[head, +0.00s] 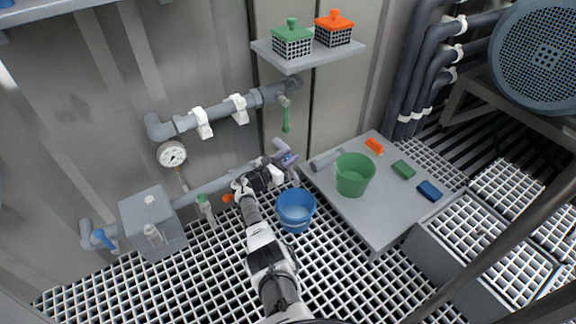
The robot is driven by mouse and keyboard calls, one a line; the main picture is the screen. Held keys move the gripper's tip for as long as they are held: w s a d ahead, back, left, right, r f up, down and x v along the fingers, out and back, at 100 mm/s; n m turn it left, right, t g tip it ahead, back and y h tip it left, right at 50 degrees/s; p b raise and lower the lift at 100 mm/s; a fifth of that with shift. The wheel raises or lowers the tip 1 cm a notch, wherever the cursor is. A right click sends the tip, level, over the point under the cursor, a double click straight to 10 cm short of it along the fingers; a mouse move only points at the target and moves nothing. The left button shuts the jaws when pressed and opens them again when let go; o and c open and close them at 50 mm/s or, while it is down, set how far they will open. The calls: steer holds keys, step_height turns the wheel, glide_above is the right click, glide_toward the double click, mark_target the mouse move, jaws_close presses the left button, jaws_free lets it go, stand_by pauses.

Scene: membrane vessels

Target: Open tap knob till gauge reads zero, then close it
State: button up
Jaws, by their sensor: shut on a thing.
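The round white pressure gauge (172,154) is on the wall pipe at left; its needle is too small to read. My gripper (281,166) is at the tap at the right end of the lower pipe, above the blue bucket. It is shut on the tap knob (288,158), a small purplish part showing just beyond the fingers. The gripper and wrist hide much of the knob, so how far it is turned cannot be told. The blue bucket (296,222) stands on the grating below the tap, and no stream of water is visible.
A green-handled valve (286,118) hangs from the upper pipe. Another green handle (205,206) and a blue handle (103,238) are on the lower pipe, by a grey box (160,232). A low table (378,222) at right holds a green bucket (354,177) and small blocks.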

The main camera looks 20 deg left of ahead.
steer(key=shift+f+m+g+h+b, duration=0.1)
steer(key=shift+m+g+h+b, duration=0.65)
steer(key=shift+h+b, duration=0.5)
steer(key=o, duration=1)
steer(key=shift+c, duration=0.2)
